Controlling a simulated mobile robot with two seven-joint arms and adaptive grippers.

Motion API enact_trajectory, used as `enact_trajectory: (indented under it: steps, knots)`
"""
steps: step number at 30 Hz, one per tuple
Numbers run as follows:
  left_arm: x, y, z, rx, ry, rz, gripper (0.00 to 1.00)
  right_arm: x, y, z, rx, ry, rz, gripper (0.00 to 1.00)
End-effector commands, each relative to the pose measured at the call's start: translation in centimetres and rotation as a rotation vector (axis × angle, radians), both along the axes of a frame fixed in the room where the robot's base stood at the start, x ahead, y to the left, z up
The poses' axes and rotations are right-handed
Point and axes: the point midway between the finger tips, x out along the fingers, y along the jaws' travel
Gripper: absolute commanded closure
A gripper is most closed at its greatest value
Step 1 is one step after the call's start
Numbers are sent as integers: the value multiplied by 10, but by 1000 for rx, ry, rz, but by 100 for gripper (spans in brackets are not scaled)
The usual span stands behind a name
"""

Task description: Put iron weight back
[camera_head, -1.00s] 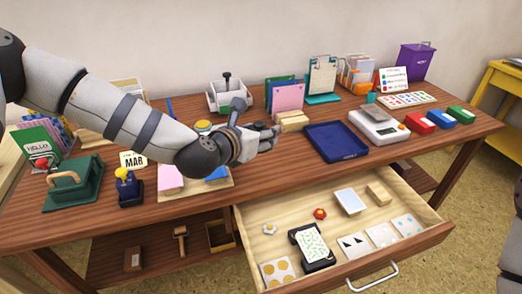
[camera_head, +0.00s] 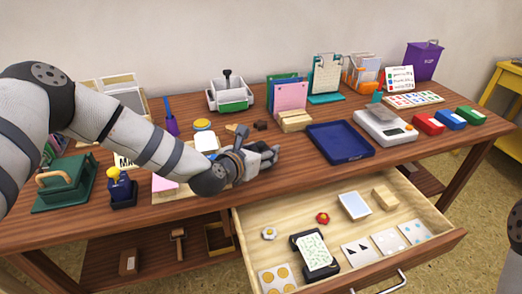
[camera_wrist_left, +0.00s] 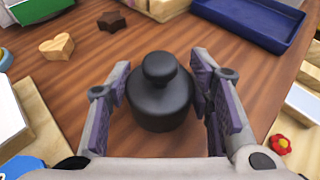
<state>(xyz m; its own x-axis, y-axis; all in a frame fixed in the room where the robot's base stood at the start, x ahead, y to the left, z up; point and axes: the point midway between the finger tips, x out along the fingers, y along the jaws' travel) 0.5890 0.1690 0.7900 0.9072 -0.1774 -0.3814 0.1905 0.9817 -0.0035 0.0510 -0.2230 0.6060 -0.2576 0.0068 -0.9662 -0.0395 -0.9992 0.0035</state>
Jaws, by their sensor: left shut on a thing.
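The iron weight (camera_wrist_left: 160,97), a black cylinder with a round knob on top, stands upright between the fingers of my left gripper (camera_wrist_left: 158,105) in the left wrist view. The gripper is shut on it, over the wooden table top. In the head view my left gripper (camera_head: 262,158) is over the front middle of the table, left of the blue tray, and the weight cannot be made out there. My right gripper is not in view.
A blue tray (camera_head: 340,153) and a white scale (camera_head: 385,138) stand to the right. Wooden blocks (camera_head: 294,120), a wooden heart (camera_wrist_left: 57,47) and a small dark piece (camera_wrist_left: 111,21) lie behind the gripper. An open drawer (camera_head: 300,211) with several items juts out below.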

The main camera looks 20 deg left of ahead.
Motion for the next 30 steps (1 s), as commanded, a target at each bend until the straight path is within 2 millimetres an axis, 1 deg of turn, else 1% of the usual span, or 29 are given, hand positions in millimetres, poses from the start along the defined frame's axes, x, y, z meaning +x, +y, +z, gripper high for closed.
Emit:
enact_trajectory:
  steps: [1,3,11,14,17,24,27,30]
  knots:
    - [0,0,-1,0,2,0,46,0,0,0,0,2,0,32]
    - [0,0,-1,0,1,0,33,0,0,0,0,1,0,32]
    - [0,0,-1,0,1,0,33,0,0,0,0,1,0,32]
    - [0,0,7,0,-4,0,33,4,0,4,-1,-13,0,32]
    - [-16,3,13,-1,-2,0,33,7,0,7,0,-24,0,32]
    - [-73,14,39,-4,-4,1,33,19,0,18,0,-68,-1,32]
    - [-92,18,46,-3,-5,1,33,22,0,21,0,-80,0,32]
    - [-104,20,49,-1,-3,0,33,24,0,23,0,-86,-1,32]
